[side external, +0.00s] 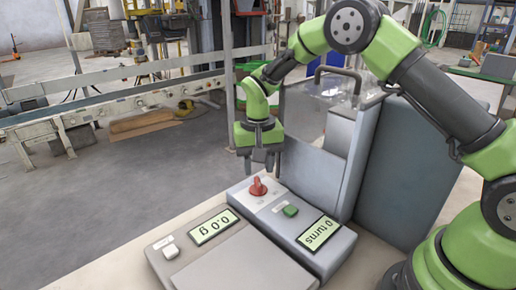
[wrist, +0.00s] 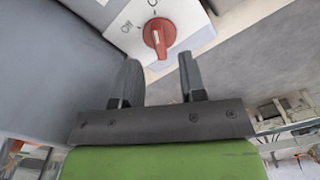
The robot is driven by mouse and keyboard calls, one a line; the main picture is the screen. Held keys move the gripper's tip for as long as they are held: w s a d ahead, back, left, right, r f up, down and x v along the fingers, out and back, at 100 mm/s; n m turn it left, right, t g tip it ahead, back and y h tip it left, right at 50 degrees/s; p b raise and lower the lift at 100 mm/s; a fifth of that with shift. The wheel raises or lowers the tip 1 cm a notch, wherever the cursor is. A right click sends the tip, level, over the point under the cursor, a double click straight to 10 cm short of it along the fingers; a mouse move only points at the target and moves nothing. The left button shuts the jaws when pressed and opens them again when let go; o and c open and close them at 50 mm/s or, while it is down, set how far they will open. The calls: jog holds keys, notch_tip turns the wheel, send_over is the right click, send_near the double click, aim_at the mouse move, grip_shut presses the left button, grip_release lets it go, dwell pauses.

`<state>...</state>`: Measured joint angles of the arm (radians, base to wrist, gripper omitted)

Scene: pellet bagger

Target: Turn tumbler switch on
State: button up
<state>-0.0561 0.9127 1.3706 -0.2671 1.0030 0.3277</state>
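The tumbler switch is a red rotary knob (side external: 258,187) on the light plate of the grey machine panel.
A green button (side external: 290,210) and a display reading "0 turns" (side external: 318,232) sit beside the knob. A scale (side external: 232,262) with a "0.0 g" display (side external: 213,227) stands at the front left. A grey housing wall (side external: 312,178) rises close to my gripper's right.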

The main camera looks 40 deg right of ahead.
aim_at(258, 180)
notch_tip(258, 180, up, 6)
jog(key=shift+f, duration=0.1)
dwell(0.4)
jog(key=s+r+n+t+y, duration=0.1)
jog(key=s+r+t, duration=0.2)
jog(key=s+r, duration=0.85)
jog(key=s+r+n+t+y, duration=0.1)
jog(key=s+r+t, duration=0.2)
jog(key=s, duration=1)
jog(key=shift+a+t, duration=0.25)
jog(key=shift+t, duration=0.35)
